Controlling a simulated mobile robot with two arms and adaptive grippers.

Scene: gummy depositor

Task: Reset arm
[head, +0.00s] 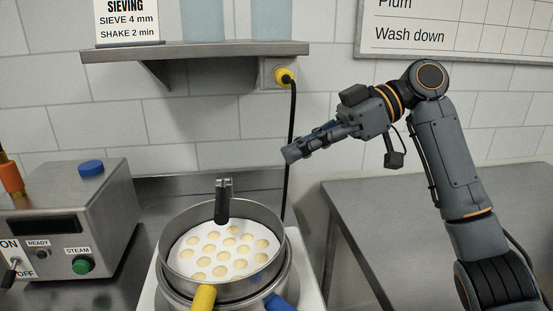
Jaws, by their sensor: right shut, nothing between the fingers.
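My right arm comes in from the right side of the head view. Its gripper (291,154) is shut and empty, held in the air in front of the tiled wall. It is above and to the right of the round metal pot (278,218) and touches nothing. My left gripper does not show in this view.
The pot holds a white disc (218,262) with several pale round pieces, and has yellow (203,297) and blue (279,302) handles. A metal control box (110,215) stands at left. A shelf (190,51) hangs above. The steel table (430,190) at right looks clear.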

